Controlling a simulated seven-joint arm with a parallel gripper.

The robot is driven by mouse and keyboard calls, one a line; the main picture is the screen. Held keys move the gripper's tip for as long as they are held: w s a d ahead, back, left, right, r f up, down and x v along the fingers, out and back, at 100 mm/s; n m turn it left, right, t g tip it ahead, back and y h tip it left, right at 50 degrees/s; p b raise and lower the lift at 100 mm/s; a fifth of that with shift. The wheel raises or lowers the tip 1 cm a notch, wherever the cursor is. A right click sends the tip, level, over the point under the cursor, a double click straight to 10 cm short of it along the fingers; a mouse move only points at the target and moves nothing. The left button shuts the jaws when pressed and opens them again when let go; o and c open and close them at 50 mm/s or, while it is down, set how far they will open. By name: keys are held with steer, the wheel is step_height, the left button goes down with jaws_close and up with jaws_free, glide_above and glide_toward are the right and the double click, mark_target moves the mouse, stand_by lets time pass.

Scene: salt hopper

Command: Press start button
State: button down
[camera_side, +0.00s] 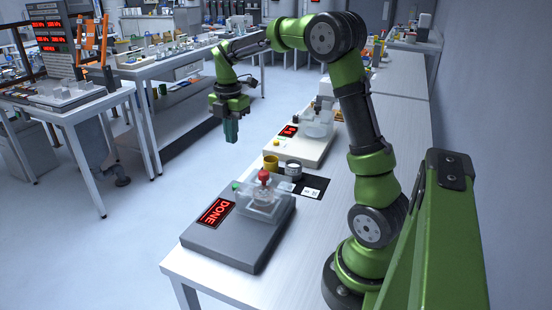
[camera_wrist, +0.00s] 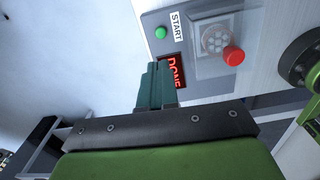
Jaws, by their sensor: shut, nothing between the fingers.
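The grey machine (camera_side: 235,246) stands on the near part of the white bench. Its green button (camera_side: 236,186) sits at the left of the clear box, and the display (camera_side: 215,212) reads DONE in red. In the wrist view the green button (camera_wrist: 161,32) is beside a START label (camera_wrist: 177,25), with the DONE display (camera_wrist: 175,68) below. My gripper (camera_side: 231,131) is shut and empty, high above and apart from the machine. In the wrist view its fingertips (camera_wrist: 158,72) overlap the display's left edge.
A red knob (camera_side: 264,176) tops the clear box (camera_side: 262,203). Behind stand a yellow cup (camera_side: 271,164), a grey cup (camera_side: 293,170) and a black mat (camera_side: 312,187). Farther back is a white machine (camera_side: 295,148) with a red display. Air around my gripper is clear.

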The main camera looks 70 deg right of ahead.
mark_target(236, 186)
steer(key=shift+n, duration=0.4)
steer(key=shift+f, duration=0.1)
step_height(236, 186, down, 14)
steer(key=shift+r, duration=0.1)
stand_by(0.4)
steer(key=shift+s+a+f, duration=0.1)
steer(key=shift+f, duration=1.1)
step_height(236, 186, up, 15)
steer(key=shift+w, duration=0.25)
